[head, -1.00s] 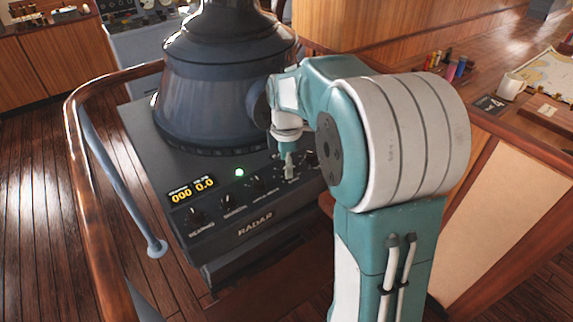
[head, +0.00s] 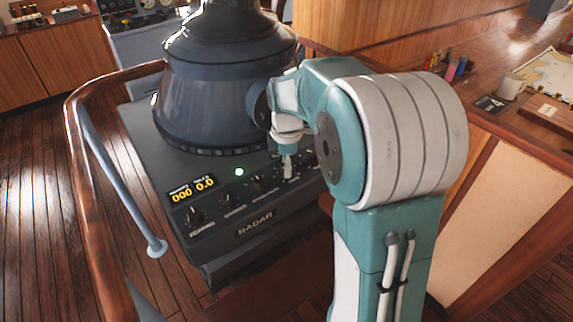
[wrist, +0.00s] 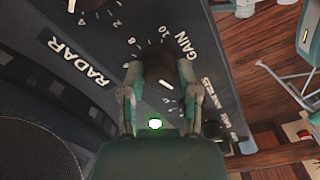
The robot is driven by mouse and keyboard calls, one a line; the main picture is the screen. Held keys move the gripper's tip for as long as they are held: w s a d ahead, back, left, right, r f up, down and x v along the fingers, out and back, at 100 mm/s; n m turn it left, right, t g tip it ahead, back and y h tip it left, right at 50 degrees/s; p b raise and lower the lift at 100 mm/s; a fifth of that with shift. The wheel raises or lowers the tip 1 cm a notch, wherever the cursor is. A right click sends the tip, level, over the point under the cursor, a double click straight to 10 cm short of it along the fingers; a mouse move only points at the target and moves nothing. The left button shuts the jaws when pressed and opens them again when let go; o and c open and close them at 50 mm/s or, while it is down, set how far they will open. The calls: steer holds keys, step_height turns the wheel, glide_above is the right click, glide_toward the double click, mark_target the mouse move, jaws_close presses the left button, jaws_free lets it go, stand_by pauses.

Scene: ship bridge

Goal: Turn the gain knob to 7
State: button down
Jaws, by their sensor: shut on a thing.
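The gain knob (wrist: 158,66) is a dark round knob on the radar console, beside the white word GAIN. A white pointer mark shows on it, toward the lower right in the wrist view. I cannot tell which number it meets, as some of the scale is hidden by my gripper. My gripper (wrist: 158,78) has one finger on each side of the knob and is shut on it. In the head view my gripper (head: 288,168) points down at the console's front panel, at the right end of the knob row, and hides the gain knob.
The console (head: 140,125) has a yellow display (head: 192,189), a green lamp (head: 239,172) and several other knobs along its front. A large dark radar housing (head: 210,100) stands close behind my gripper. A wooden handrail (head: 75,130) curves around the left side.

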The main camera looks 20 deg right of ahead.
steer(key=m, duration=0.4)
steer(key=shift+m, duration=0.3)
steer(key=m, duration=0.7)
steer(key=shift+f, duration=0.1)
steer(key=m, duration=0.4)
steer(key=shift+m, duration=0.3)
steer(key=m, duration=0.3)
steer(key=shift+m, duration=0.3)
steer(key=m, duration=0.4)
steer(key=shift+m, duration=0.3)
steer(key=m, duration=0.3)
steer(key=shift+m, duration=2.2)
